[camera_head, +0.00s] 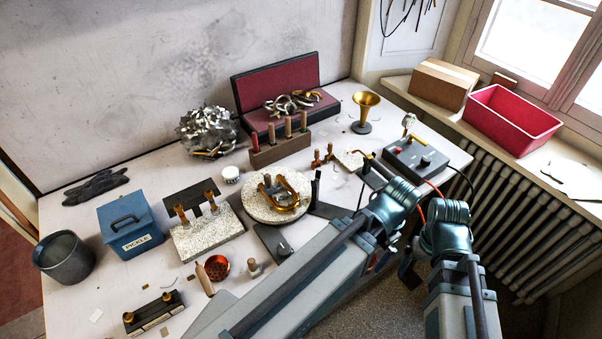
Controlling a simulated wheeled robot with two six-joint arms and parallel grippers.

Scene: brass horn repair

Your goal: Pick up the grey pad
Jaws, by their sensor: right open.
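A flat dark grey piece (270,242), which looks like the grey pad, lies on the bench just in front of the round speckled disc (252,207). My arm runs close by its near right side and may cover part of it. My right gripper (409,268) shows only as a small dark part beside my right arm, beyond the front edge of the bench and well to the right of the pad. It is open, with nothing seen in it.
A speckled block (213,240), a blue pickle box (130,225) and a grey bucket (64,257) stand to the left. A wooden tool rack (279,151) is behind the disc. A black control box (414,160) with cables is at right.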

